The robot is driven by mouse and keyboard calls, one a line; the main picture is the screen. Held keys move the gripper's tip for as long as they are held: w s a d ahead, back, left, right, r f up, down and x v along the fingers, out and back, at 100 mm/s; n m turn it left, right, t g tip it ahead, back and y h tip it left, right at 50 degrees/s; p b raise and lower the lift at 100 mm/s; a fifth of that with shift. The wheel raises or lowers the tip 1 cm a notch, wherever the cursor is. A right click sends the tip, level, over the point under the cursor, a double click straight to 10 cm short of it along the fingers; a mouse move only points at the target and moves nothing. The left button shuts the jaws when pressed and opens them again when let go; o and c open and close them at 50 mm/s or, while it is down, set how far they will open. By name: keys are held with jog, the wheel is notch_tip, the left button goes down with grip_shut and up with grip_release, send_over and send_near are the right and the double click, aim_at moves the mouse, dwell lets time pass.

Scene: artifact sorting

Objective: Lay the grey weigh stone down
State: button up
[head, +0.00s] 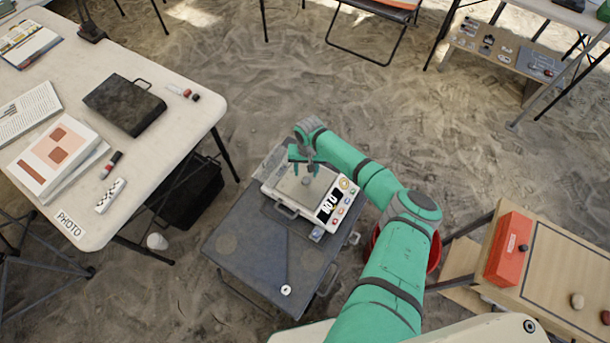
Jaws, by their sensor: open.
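A weighing scale (335,205) with a light pan and a row of coloured buttons stands on a dark grey case-like table. A small grey stone (307,181) appears to lie on its pan; it is small and partly covered by my gripper. My gripper (306,171) is over the pan, pointing down, with its green fingers apart on either side of the stone. I cannot tell whether the fingers touch it.
The dark table (250,255) has free room in front of the scale, with a small white ring (286,290) on it. A red bucket (434,254) is partly hidden by my arm.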

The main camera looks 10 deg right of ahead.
aim_at(307, 179)
notch_tip(307, 179, up, 7)
jog(key=shift+r, duration=0.2)
jog(key=shift+d, duration=0.1)
dwell(0.5)
